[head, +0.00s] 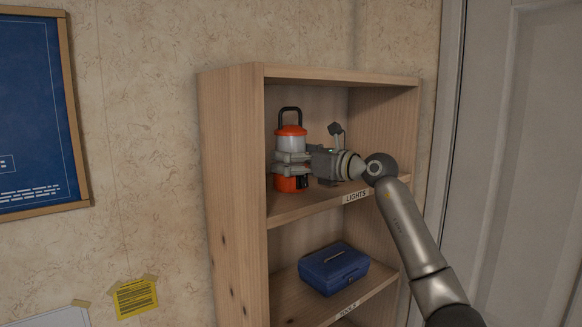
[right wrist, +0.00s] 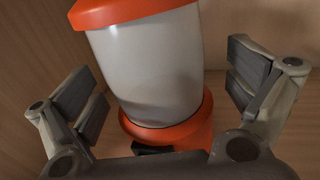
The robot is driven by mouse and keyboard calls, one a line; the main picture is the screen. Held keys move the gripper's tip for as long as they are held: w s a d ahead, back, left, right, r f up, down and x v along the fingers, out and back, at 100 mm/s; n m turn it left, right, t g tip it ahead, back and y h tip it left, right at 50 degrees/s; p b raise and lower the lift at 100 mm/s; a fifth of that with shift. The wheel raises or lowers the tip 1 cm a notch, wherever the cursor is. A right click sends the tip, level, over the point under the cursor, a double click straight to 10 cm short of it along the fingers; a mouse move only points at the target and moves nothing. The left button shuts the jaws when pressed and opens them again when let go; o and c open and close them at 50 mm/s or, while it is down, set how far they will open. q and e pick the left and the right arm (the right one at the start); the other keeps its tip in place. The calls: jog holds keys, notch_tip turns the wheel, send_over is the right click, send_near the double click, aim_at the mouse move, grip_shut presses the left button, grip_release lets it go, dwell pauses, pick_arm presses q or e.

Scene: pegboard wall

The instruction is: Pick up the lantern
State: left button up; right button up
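The lantern (head: 290,140) stands upright on the upper shelf, with an orange cap and base, a whitish translucent middle and a black handle on top. My right gripper (head: 291,164) reaches in from the right at the lantern's lower middle. In the right wrist view the lantern (right wrist: 150,65) is between the two fingers of the right gripper (right wrist: 172,95). The fingers are spread, with a clear gap on the right side; the left finger is closer to the lantern, and I cannot tell if it touches. My left gripper is not in view.
The wooden shelf unit (head: 232,180) has side walls and a top board close around the arm. The upper shelf carries a "LIGHTS" label (head: 356,195). A blue toolbox (head: 333,268) sits on the shelf below. A grey door (head: 515,150) is at the right.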

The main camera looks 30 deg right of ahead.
jog(key=c, duration=1.7)
jog(key=shift+r, duration=0.15)
jog(key=shift+c, duration=0.5)
jog(key=shift+r, duration=0.1)
